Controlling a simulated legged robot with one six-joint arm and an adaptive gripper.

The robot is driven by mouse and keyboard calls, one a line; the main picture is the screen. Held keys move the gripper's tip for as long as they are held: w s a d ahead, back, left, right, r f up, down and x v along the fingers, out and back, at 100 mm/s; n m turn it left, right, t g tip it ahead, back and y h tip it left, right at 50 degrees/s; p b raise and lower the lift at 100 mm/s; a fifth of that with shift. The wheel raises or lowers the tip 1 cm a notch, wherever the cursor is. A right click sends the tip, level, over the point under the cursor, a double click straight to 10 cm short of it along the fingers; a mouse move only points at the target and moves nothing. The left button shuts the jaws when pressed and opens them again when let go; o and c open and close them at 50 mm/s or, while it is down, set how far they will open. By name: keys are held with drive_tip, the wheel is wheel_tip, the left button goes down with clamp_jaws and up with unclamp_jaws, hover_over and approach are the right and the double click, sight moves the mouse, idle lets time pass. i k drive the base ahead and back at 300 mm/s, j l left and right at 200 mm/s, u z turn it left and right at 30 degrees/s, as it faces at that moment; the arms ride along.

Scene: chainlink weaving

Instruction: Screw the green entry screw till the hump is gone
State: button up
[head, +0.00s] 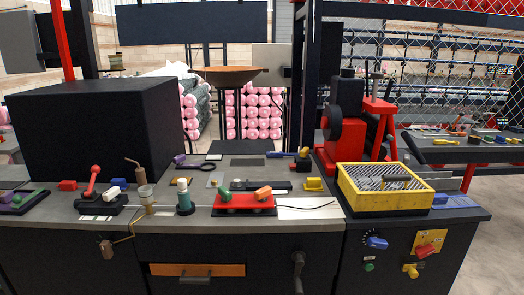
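A red block (243,209) sits near the bench's front edge. A green knob-like piece (225,195) stands on its left end, and an orange block (263,193) lies tilted on its right end. Another green piece (35,195) lies on a dark plate (12,207) at the far left. I cannot tell which green piece is the entry screw. A thin dark wire (318,207) curves over a white sheet (295,213) right of the red block. No hump can be made out at this size. My gripper is not in view.
A yellow-rimmed basket (385,201) and a red machine (372,125) stand at the right. A teal bottle (184,199), a jar (146,196) and a red-knobbed lever (92,180) stand left of the red block. A large black box (95,125) fills the left back.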

sight(227, 195)
drive_tip(key=i+j, duration=0.15)
drive_tip(key=i, duration=0.25)
drive_tip(key=i+j, duration=0.2)
drive_tip(key=i, duration=0.2)
drive_tip(key=i+j, duration=0.15)
drive_tip(key=i, duration=0.25)
drive_tip(key=j+u, duration=0.05)
